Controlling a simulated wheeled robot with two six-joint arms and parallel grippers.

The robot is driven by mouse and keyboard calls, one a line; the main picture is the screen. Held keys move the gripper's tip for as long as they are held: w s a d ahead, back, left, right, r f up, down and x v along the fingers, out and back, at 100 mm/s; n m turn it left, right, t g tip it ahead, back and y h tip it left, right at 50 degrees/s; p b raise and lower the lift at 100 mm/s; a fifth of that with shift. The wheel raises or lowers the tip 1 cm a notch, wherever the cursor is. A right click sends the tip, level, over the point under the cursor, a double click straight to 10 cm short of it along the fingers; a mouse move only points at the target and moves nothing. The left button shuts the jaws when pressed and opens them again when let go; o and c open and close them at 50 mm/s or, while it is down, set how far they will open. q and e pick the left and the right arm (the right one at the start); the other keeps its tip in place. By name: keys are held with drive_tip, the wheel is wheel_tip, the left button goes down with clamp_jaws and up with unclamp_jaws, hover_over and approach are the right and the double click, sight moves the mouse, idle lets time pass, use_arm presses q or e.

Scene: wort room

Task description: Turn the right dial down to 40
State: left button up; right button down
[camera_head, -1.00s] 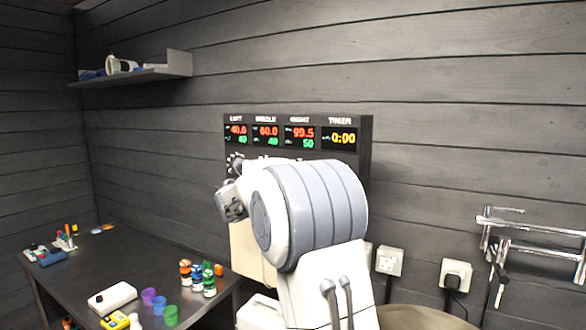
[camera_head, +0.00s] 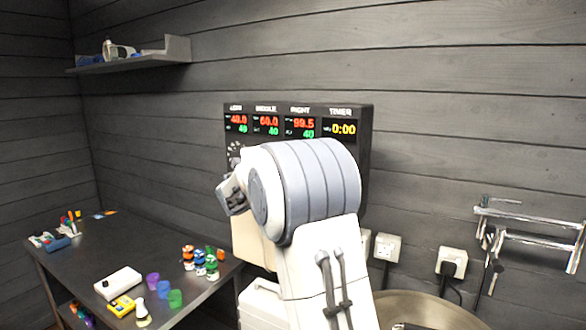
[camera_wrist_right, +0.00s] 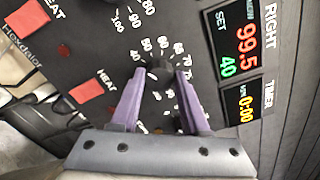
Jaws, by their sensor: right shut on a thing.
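The control panel (camera_head: 366,140) hangs on the wall, with displays marked LEFT, MIDDLE, RIGHT and TIMER. The right dial (camera_wrist_right: 158,68) is a dark knob ringed by white numbers. My right gripper (camera_wrist_right: 158,82) is shut on it, one purple finger on each side. In the head view my right arm hides the dial and the gripper. My left gripper is not in view.
Red HEAT switches (camera_wrist_right: 93,85) sit on the panel near the gripper. A dark table (camera_head: 85,262) at the left carries small bottles (camera_head: 199,262), coloured cups and a white box (camera_head: 118,283). Wall sockets (camera_head: 387,246) and metal pipes (camera_head: 530,236) are at the right.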

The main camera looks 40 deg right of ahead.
drive_tip(key=shift+c, duration=2)
unclamp_jaws()
drive_tip(key=b+v, duration=0.4)
drive_tip(key=v, duration=0.6)
drive_tip(key=shift+a, duration=0.25)
drive_tip(key=shift+f, duration=0.1)
